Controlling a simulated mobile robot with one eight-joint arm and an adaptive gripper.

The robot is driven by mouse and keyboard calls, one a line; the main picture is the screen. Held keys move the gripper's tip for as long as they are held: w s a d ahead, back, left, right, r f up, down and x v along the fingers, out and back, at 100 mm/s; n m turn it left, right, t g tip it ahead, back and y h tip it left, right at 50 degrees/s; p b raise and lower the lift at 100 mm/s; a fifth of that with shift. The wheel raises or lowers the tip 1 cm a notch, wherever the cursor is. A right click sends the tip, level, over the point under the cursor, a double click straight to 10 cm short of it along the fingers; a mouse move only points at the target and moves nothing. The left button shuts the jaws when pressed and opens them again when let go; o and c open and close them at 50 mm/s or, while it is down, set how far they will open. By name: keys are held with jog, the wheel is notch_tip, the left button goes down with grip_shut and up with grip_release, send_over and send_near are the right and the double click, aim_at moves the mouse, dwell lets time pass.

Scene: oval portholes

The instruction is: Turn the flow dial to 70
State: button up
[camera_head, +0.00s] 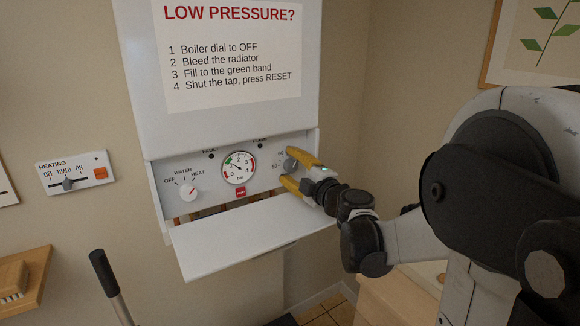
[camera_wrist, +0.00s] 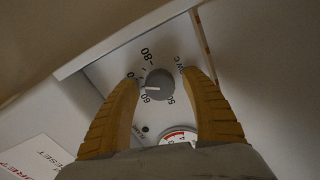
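The flow dial (camera_wrist: 159,85) is a small round grey knob with a white pointer line on the boiler's control panel. In the wrist view its line points left, near the 60 mark; 80 and 50 are also readable, and another number is partly hidden by the left finger. My gripper (camera_wrist: 161,76) is open, with one yellow finger on each side of the dial and visible gaps between. In the head view my gripper (camera_head: 287,165) is at the panel's right end, and the flow dial (camera_head: 291,164) shows between its fingers.
A pressure gauge (camera_head: 240,167), a water/heat selector knob (camera_head: 188,192) and a red button (camera_head: 241,192) lie left of my gripper. The lowered white flap (camera_head: 250,236) juts out below the panel. A heating slider panel (camera_head: 75,172) is on the left wall.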

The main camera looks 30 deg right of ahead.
jog(key=s, duration=1.2)
jog(key=shift+d, duration=0.2)
